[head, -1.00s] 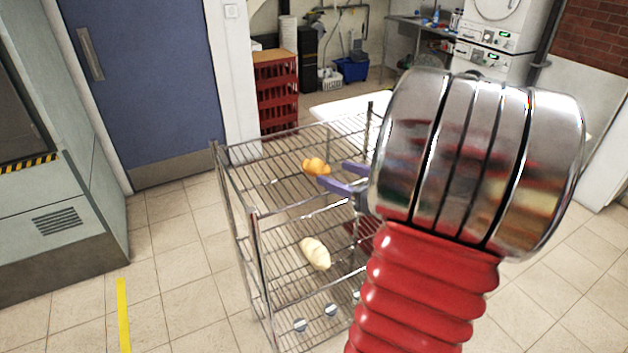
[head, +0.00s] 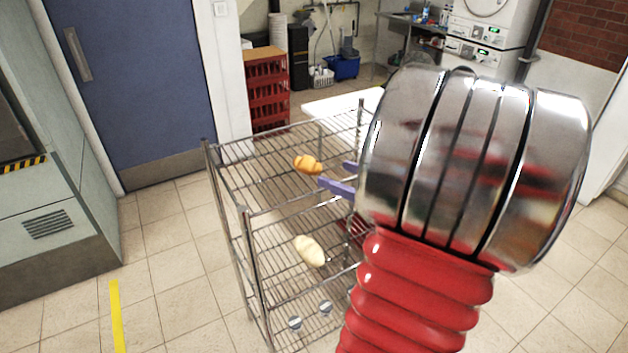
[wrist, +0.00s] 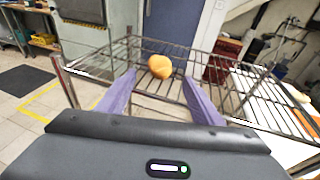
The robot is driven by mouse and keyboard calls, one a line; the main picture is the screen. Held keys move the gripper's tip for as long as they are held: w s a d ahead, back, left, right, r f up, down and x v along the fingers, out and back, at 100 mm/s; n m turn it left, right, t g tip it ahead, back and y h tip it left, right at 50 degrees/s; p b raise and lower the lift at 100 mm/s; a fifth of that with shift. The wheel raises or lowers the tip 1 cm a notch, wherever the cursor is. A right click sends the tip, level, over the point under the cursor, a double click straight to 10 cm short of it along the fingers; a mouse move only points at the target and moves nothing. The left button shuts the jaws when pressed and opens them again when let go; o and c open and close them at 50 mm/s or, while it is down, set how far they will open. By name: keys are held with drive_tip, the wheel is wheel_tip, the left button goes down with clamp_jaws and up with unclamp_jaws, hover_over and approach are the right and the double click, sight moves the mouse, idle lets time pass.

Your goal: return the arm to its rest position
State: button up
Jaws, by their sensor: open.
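My gripper (head: 344,177) is open, with two purple fingers spread apart over the top tier of a wire rack (head: 262,150). It also shows in the wrist view (wrist: 160,92), with nothing between the fingertips. An orange-brown pastry (head: 308,165) rests on the top tier, just left of the fingers and apart from them. In the wrist view the pastry (wrist: 160,67) lies beyond the fingertips. My arm's red and chrome links hide the right side of the rack.
A pale pastry (head: 310,250) lies on a lower tier. Behind the rack are a white table (head: 345,104) and stacked red crates (head: 268,88). A blue door (head: 140,90) is at the back left. Tiled floor is clear left of the rack.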

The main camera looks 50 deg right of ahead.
idle(0.3)
drive_tip(key=w+r+m, duration=0.1)
drive_tip(key=w, duration=0.1)
drive_tip(key=w+r+m+h, duration=0.1)
drive_tip(key=w+m, duration=0.1)
drive_tip(key=w+a+r+m+h, duration=0.1)
drive_tip(key=w+r, duration=0.1)
drive_tip(key=shift+m, duration=0.4)
drive_tip(key=w+a+r+m+g+h, duration=0.1)
drive_tip(key=w+a+r+m+h, duration=0.15)
drive_tip(key=a+m, duration=0.45)
drive_tip(key=w+a+r+m+g+h, duration=0.1)
drive_tip(key=w+a+r+m, duration=0.25)
drive_tip(key=a+m, duration=0.4)
drive_tip(key=s+a+f+m+g+y, duration=0.3)
drive_tip(key=s+a+f+m+g, duration=0.1)
drive_tip(key=s+a+m, duration=0.4)
drive_tip(key=s+a+f+m+g+y, duration=0.3)
drive_tip(key=s+a+m, duration=0.5)
drive_tip(key=a, duration=0.5)
wheel_tip(320, 180, down, 2)
drive_tip(key=shift+s+f+g, duration=0.2)
drive_tip(key=shift+s+g, duration=0.35)
drive_tip(key=shift+g, duration=0.05)
drive_tip(key=shift+c, duration=0.4)
